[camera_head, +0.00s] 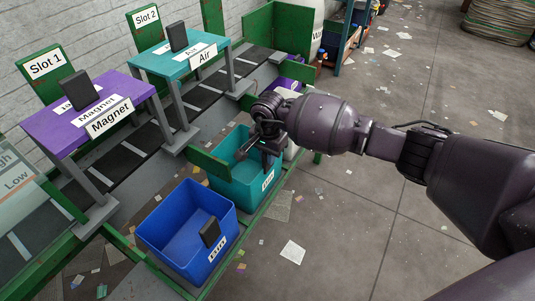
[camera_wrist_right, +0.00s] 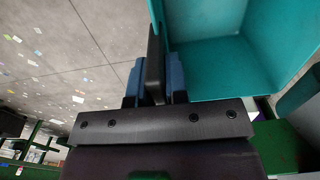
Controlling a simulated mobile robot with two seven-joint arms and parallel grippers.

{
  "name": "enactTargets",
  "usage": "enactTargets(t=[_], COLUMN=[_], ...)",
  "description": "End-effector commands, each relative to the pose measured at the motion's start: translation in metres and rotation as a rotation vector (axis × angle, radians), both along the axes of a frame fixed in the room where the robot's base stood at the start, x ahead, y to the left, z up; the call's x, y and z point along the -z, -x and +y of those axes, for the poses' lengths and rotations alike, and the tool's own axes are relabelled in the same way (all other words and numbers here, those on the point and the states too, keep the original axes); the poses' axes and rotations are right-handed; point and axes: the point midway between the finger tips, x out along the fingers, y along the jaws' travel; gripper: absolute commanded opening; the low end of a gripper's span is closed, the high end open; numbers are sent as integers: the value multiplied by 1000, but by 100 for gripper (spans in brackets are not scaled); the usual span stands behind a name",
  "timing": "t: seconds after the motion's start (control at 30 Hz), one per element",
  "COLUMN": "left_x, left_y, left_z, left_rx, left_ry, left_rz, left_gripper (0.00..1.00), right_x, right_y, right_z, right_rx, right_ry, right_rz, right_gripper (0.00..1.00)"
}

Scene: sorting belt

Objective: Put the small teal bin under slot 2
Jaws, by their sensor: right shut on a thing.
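The small teal bin (camera_head: 240,182), open-topped with a white label on its front, is beside the green rail, in front of the teal Air stand (camera_head: 172,62). The Slot 2 sign (camera_head: 147,17) stands behind that stand. My right gripper (camera_head: 262,145) is at the bin's upper right edge and hides part of it. In the right wrist view its blue-padded fingers (camera_wrist_right: 155,82) are shut on a dark upright slab (camera_wrist_right: 155,55) at the wall of the teal bin (camera_wrist_right: 215,68). I cannot tell whether the bin is lifted. My left gripper is not in view.
A purple Magnet stand (camera_head: 75,122) is by the Slot 1 sign (camera_head: 45,64). The dark belt (camera_head: 122,160) runs behind the bins. Open floor (camera_head: 345,200) with scattered paper lies to the right.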

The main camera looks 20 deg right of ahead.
Motion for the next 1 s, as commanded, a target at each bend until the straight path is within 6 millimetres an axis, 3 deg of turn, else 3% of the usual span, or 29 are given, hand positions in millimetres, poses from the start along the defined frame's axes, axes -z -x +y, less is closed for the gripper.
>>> enactTargets(t=[0.3,0.33,0.5,0.8,1.0], left_x=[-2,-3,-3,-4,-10], left_y=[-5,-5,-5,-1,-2], left_z=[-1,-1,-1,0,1], left_rx=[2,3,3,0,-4], left_ry=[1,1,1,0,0], left_rz=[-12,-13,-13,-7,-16], left_gripper=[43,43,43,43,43], right_x=[2,2,1,-2,-28], right_y=[0,0,0,0,-2], right_z=[0,0,0,0,-1], right_rx=[0,0,0,0,0], right_ry=[0,0,0,-1,1], right_rz=[-2,-1,-2,-3,-10], right_gripper=[0,18,40,40,40])
